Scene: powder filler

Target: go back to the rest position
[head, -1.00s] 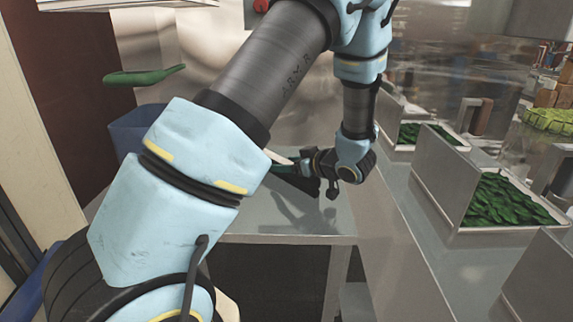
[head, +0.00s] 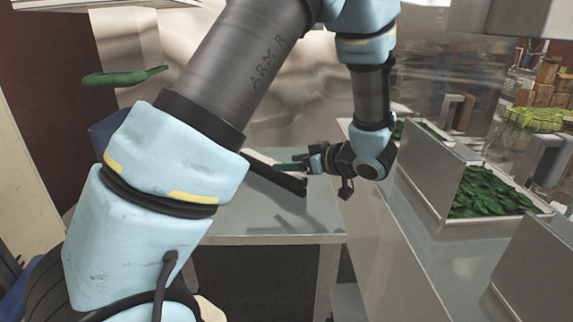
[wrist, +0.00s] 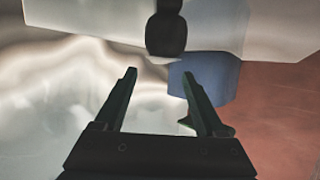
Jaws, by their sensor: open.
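My gripper (head: 290,164) is at the end of my bent arm, above the far right part of a grey metal table (head: 270,222) in the head view. Its fingers point left. In the wrist view my gripper (wrist: 159,74) has its two dark fingers well apart with nothing between them. A dark bar-like object (head: 290,183) on the table is just below and left of the fingers in the head view. My arm hides part of the table.
Metal bins with green leaves (head: 488,192) stand on the counter at the right. A green spoon-like item (head: 125,77) shows at upper left. A blue bin (head: 105,132) is partly behind my arm; a blue shape (wrist: 212,75) shows in the wrist view.

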